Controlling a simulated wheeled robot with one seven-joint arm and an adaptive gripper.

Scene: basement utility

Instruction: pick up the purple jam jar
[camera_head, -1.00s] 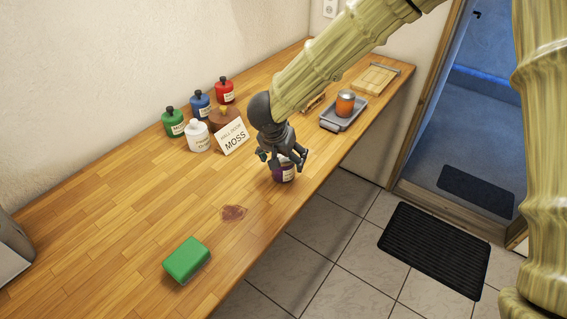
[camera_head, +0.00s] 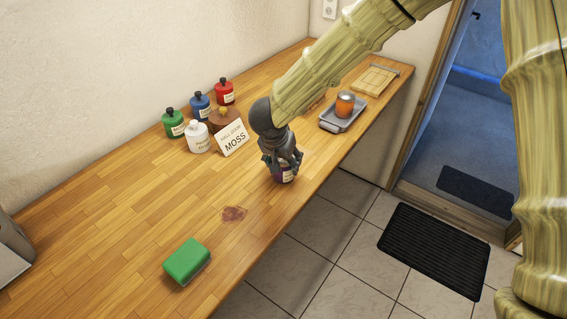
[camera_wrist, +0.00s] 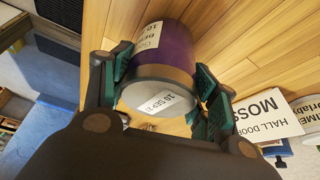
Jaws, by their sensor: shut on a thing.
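The purple jam jar (camera_head: 285,176) stands near the front edge of the wooden counter, mostly hidden by my gripper in the head view. In the wrist view the jar (camera_wrist: 174,50) shows a purple body, a cream label and a wide lid with a small dated sticker. My gripper (camera_head: 281,164) comes down over the jar from above. In the wrist view the fingers of my gripper (camera_wrist: 165,88) press on both sides of the jar near its lid. The jar looks upright, and I cannot tell any gap between it and the counter.
A "MOSS" card (camera_head: 233,138) and several bottles, such as a white one (camera_head: 198,138), stand behind to the left. A green sponge (camera_head: 187,261) and a dark stain (camera_head: 234,213) lie in front.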

